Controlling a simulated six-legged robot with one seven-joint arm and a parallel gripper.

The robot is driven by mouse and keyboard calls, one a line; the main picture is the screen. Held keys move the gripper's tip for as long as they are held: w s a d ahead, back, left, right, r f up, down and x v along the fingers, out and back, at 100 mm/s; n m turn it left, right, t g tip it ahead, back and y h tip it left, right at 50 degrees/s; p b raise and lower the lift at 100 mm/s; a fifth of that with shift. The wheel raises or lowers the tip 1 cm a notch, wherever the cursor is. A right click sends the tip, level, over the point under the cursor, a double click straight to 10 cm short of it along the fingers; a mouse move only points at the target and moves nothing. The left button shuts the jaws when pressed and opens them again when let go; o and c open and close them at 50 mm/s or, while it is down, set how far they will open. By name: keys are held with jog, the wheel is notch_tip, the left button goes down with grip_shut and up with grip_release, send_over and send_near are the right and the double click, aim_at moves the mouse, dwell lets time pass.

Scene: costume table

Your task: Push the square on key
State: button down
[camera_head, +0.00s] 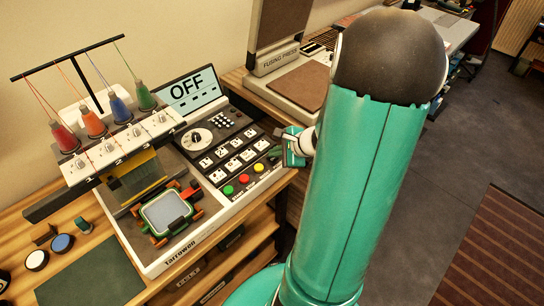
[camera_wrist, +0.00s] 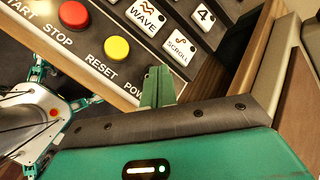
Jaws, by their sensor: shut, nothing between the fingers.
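The embroidery machine's control panel (camera_head: 207,139) stands on the table with its screen (camera_head: 189,89) reading OFF. In the wrist view a label starting "POW" is partly covered by my gripper (camera_wrist: 157,82); no square key shows clearly beside it, and it may be hidden behind the fingers. My gripper's fingers are together and empty, over the panel's front right corner. I cannot tell whether they touch it. In the head view my gripper (camera_head: 291,148) is partly seen at the panel's right end, beside my arm.
A yellow reset button (camera_wrist: 117,47) and a red stop button (camera_wrist: 74,14) lie just left of my fingers. White keys, including SCROLL (camera_wrist: 181,46), lie close above. A hoop (camera_head: 166,212) and thread spools (camera_head: 94,123) stand left; a fusing press (camera_head: 295,85) stands behind.

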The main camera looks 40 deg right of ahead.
aim_at(276, 159)
jog(key=shift+r, duration=0.9)
notch_tip(276, 159, up, 6)
dwell(0.6)
